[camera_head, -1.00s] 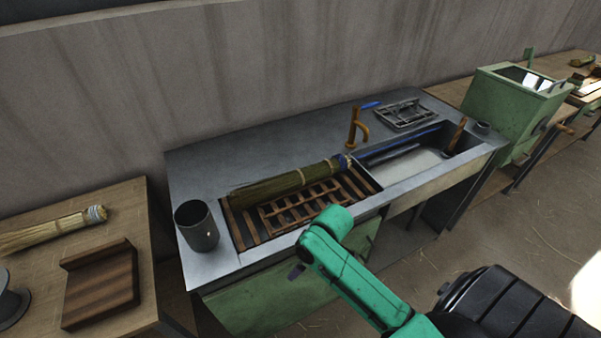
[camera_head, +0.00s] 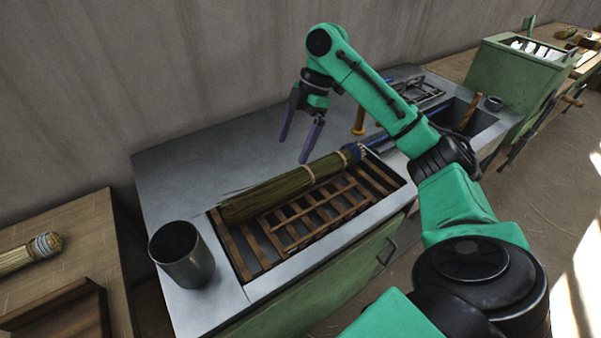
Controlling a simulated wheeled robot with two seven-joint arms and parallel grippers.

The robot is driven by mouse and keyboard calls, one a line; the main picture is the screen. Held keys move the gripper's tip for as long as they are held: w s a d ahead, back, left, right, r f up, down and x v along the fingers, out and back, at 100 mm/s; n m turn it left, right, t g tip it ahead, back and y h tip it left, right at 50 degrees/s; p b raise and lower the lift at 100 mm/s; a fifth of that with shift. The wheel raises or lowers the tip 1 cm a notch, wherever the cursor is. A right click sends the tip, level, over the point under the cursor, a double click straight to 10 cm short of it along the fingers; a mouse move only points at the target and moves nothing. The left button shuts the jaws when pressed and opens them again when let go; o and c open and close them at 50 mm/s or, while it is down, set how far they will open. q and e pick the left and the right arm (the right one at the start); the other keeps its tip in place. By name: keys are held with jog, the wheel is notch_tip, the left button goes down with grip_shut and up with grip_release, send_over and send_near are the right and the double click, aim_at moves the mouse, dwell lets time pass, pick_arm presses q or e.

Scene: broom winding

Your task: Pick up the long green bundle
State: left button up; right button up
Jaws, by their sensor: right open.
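The long green bundle (camera_head: 286,188) lies on the slatted wooden rack at the left part of the metal counter. It is tied with light bands and has a blue-bound end toward the upper right. My right gripper (camera_head: 294,152) is open and empty, with its two purple fingers pointing down. In the picture it is just above and behind the bundle, apart from it. My right arm crosses in front of the sink. My left gripper is not in view.
A grey metal cup (camera_head: 181,262) stands at the counter's left end. The wooden rack (camera_head: 262,251) lies under the bundle. A brass tap (camera_head: 359,121) is behind the bundle's blue end. The counter's back left (camera_head: 190,165) is clear. Another bundle (camera_head: 22,254) lies on the left table.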

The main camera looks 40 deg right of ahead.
send_over(278, 183)
jog(key=d, duration=0.3)
jog(key=f, duration=0.5)
jog(key=shift+s+a+f, duration=0.2)
jog(key=shift+s+f, duration=0.05)
jog(key=shift+s, duration=0.15)
jog(key=x, duration=0.3)
jog(key=p+x, duration=0.1)
jog(key=x, duration=0.1)
jog(key=shift+w+a+f, duration=0.15)
jog(key=shift+w+a, duration=0.05)
jog(key=shift+w, duration=0.15)
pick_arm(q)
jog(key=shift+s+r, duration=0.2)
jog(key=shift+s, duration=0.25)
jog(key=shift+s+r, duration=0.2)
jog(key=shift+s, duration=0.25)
pick_arm(e)
jog(key=shift+a+f, duration=0.1)
jog(key=shift+f, duration=0.25)
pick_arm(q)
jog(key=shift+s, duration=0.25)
pick_arm(e)
jog(key=shift+r, duration=0.1)
grip_shut()
